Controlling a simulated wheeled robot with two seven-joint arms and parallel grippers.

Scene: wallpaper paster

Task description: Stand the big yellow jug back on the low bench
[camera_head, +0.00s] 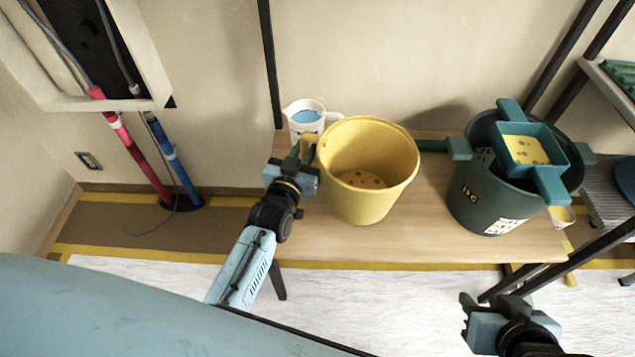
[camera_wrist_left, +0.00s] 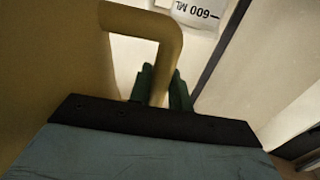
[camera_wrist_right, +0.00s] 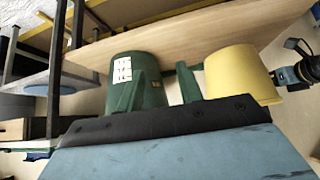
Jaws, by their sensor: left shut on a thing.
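The big yellow jug (camera_head: 362,195) is over the left half of the low wooden bench (camera_head: 425,240) in the head view, mouth up and roughly upright. I cannot tell whether its base touches the bench. My left gripper (camera_head: 304,154) is at the jug's left side, shut on its handle. The left wrist view shows the yellow handle (camera_wrist_left: 140,22) running down between the green fingers (camera_wrist_left: 160,86). My right gripper (camera_head: 496,299) is open and empty in front of the bench's right end. The jug also shows in the right wrist view (camera_wrist_right: 236,75).
A white measuring jug (camera_head: 302,130) with blue contents stands behind the yellow jug. A dark green bucket (camera_head: 480,205) with a teal tray (camera_head: 558,155) on top stands on the bench's right. Dark frame posts (camera_head: 560,55) flank the bench.

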